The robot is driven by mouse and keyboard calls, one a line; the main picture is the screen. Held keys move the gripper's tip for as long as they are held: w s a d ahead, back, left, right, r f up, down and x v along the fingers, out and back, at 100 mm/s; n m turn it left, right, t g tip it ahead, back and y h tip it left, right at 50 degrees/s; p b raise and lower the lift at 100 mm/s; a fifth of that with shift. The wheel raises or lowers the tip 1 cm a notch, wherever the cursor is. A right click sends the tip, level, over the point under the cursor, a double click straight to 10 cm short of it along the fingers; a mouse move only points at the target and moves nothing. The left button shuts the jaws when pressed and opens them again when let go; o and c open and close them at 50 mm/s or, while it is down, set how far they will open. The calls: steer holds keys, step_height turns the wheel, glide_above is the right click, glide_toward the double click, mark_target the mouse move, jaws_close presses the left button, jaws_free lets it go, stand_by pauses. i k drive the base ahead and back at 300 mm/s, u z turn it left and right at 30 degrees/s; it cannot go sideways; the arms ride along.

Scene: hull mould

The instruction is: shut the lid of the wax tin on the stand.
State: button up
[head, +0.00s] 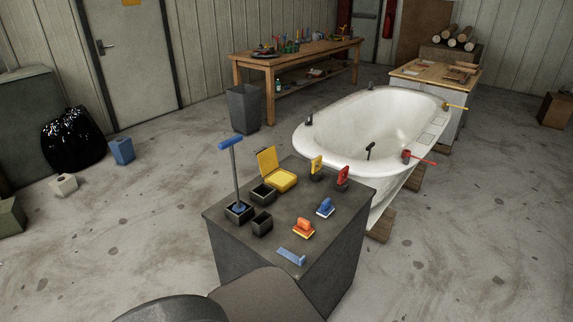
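The wax tin (282,181) is yellow and sits on the dark grey stand (335,225), towards its back left edge. Its lid (266,161) is open and stands up, leaning slightly, at the tin's back left side. The inside of the tin is too small to make out. My gripper is not in view. A dark rounded part at the bottom edge looks like part of my own body and covers the stand's near corner.
Yellow (316,165) and red (343,177) tools stand behind right. Blue (325,208) and orange (303,228) hand tools lie in front. A white hull mould (330,155) is behind.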

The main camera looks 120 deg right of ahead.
mark_target(267, 159)
steer(key=z, duration=2.6)
steer(key=i, duration=2.9)
steer(key=z, duration=1.45)
steer(key=i, duration=0.3)
steer(key=z, duration=0.3)
